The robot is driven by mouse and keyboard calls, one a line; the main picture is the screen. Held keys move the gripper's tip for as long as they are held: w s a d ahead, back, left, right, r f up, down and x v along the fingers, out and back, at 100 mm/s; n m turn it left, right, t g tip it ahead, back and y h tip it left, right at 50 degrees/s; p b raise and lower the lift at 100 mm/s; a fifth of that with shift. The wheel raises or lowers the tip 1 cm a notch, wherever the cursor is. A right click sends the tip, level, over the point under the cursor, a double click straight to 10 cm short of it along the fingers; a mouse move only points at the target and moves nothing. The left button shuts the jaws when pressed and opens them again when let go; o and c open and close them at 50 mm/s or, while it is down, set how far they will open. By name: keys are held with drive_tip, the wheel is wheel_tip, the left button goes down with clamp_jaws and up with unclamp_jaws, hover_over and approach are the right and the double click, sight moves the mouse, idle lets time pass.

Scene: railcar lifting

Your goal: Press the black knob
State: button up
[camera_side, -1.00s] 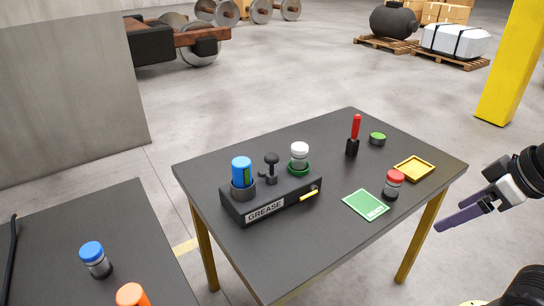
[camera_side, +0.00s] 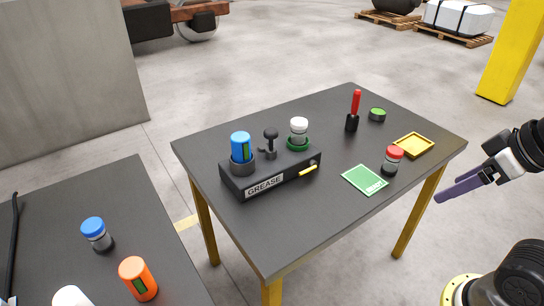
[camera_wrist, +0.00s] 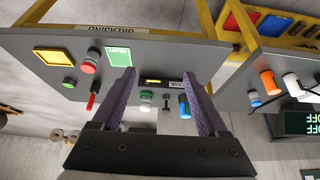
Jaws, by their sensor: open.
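The black knob (camera_side: 270,134) stands upright on top of the black box labelled GREASE (camera_side: 235,184), between a blue canister and a white-capped jar. In the wrist view the knob is a small dark shape (camera_wrist: 167,99) between my fingers' outlines, beyond them. My gripper (camera_wrist: 165,95) is open and empty, with its two purple fingers spread apart. In the side view my gripper (camera_side: 457,189) is at the right, off the table's right edge and well away from the knob.
On the table (camera_side: 300,225) are a blue canister (camera_side: 241,146), a white-capped jar (camera_side: 299,129), a red-handled tool (camera_side: 355,105), a green-lidded tin (camera_side: 377,115), a yellow tray (camera_side: 414,144), a red-capped jar (camera_side: 393,160) and a green card (camera_side: 364,179). A second table (camera_side: 45,220) holds several containers.

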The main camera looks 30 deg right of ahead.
drive_tip(key=w+r+t, duration=0.1)
drive_tip(key=w+r, duration=0.2)
drive_tip(key=w+r+t, duration=0.1)
drive_tip(key=w+r, duration=0.1)
drive_tip(key=w, duration=0.2)
drive_tip(key=w+d+r+m+t, duration=0.1)
drive_tip(key=w+r, duration=0.2)
drive_tip(key=shift+w+r+h, duration=0.15)
drive_tip(key=shift+r+h, duration=0.15)
drive_tip(key=shift+r, duration=0.05)
drive_tip(key=c, duration=0.9)
drive_tip(key=shift+t, duration=0.8)
drive_tip(key=w+r, duration=0.1)
drive_tip(key=w, duration=0.3)
drive_tip(key=w+r, duration=0.1)
drive_tip(key=w, duration=0.3)
drive_tip(key=w+a+r, duration=0.1)
drive_tip(key=w, duration=0.2)
drive_tip(key=shift+w+r, duration=0.35)
drive_tip(key=shift+w, duration=0.05)
clamp_jaws()
drive_tip(key=w+a+f, duration=0.2)
drive_tip(key=w+a, duration=0.1)
drive_tip(key=w, duration=0.8)
drive_tip(key=w+a+f+n+g, duration=0.1)
drive_tip(key=w+a+f, duration=0.1)
drive_tip(key=w+f, duration=0.4)
wheel_tip(320, 180, down, 4)
drive_tip(key=shift+w+a, duration=0.25)
drive_tip(key=shift+a, duration=0.15)
